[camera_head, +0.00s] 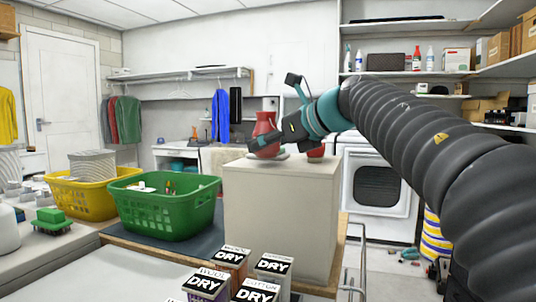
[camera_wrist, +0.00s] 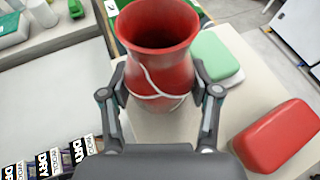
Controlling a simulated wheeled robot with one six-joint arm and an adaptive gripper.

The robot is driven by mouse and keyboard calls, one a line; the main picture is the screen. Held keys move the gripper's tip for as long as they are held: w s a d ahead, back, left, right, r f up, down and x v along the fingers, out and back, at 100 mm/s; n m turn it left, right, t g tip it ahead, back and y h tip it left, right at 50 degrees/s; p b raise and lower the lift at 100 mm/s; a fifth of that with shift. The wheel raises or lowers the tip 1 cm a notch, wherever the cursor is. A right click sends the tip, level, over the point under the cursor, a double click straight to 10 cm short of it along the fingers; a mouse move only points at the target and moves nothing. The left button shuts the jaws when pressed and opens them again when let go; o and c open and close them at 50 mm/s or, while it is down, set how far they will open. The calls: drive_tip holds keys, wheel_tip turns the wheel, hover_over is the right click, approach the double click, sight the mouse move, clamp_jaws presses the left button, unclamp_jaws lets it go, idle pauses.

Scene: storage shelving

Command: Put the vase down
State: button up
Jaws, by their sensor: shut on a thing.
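The red vase (camera_head: 264,132) is upright at the top of the beige box-like stand (camera_head: 280,215). In the wrist view the vase (camera_wrist: 157,62) shows its open mouth and a pale curved line on its side. My gripper (camera_wrist: 160,95) is shut on the vase, with one finger on each side of its body. In the head view my gripper (camera_head: 268,143) reaches the vase from the right. I cannot tell whether the vase's base touches the stand, as its underside is hidden.
On the stand, a red block-like item (camera_wrist: 275,135) lies right of the vase and a pale green one (camera_wrist: 217,57) behind it. A green basket (camera_head: 165,205) and a yellow basket (camera_head: 80,195) stand left. Several "DRY" boxes (camera_head: 232,262) stand in front.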

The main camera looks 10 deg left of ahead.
drive_tip(key=shift+f+b, duration=0.4)
drive_tip(key=shift+f, duration=0.45)
drive_tip(key=shift+r, duration=0.15)
drive_tip(key=o, duration=1.3)
drive_tip(key=v, duration=1.1)
drive_tip(key=shift+s+d+r, duration=0.1)
drive_tip(key=shift+s+d, duration=0.05)
drive_tip(key=shift+d, duration=0.15)
drive_tip(key=shift+s+d, duration=0.1)
